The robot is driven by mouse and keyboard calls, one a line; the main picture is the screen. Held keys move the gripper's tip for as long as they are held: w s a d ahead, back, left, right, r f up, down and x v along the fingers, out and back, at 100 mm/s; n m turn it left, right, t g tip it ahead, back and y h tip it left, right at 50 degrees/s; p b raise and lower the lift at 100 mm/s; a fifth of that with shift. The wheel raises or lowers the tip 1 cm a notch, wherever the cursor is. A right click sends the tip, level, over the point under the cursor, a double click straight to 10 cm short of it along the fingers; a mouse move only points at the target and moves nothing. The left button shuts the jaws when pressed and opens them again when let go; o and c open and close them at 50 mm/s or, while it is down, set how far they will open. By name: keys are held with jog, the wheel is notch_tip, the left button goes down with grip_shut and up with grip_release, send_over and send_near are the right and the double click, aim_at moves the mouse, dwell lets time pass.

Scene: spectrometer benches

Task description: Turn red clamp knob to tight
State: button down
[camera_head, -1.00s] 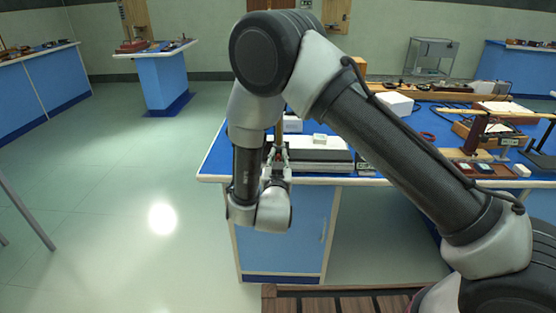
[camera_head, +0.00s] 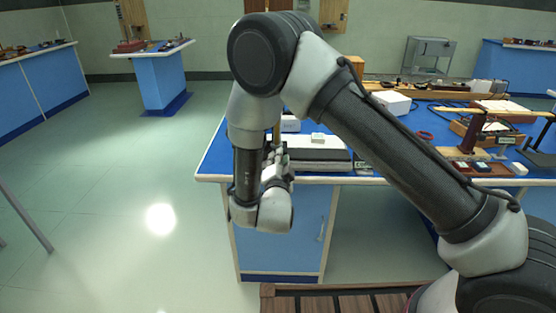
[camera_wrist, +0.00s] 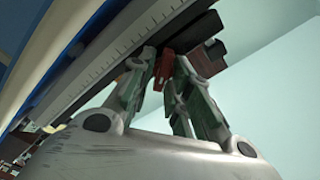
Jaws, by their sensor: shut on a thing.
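The red clamp knob (camera_wrist: 165,67) shows in the wrist view, under the edge of a long dark bar with a scale (camera_wrist: 105,50). My gripper (camera_wrist: 164,58) has its two fingers on either side of the knob and is shut on it. In the head view my gripper (camera_head: 276,160) is at the near left edge of the blue-topped bench (camera_head: 212,165), and the knob is hidden there behind my wrist and fingers. I cannot read any tight mark on the knob.
A white box (camera_head: 391,102) and a red ring (camera_head: 424,135) lie on the bench to the right. The floor to the left is open.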

jog(key=shift+d+f+m, duration=0.1)
jog(key=shift+f+m, duration=0.1)
jog(key=shift+m, duration=1.55)
jog(key=shift+d+f+m, duration=0.1)
jog(key=shift+f+m, duration=0.1)
jog(key=shift+m, duration=1.55)
jog(key=shift+s, duration=0.1)
jog(key=c, duration=1.6)
grip_release()
jog(key=shift+o, duration=0.2)
jog(key=shift+a, duration=0.1)
jog(key=s, duration=0.7)
jog(key=shift+s, duration=0.25)
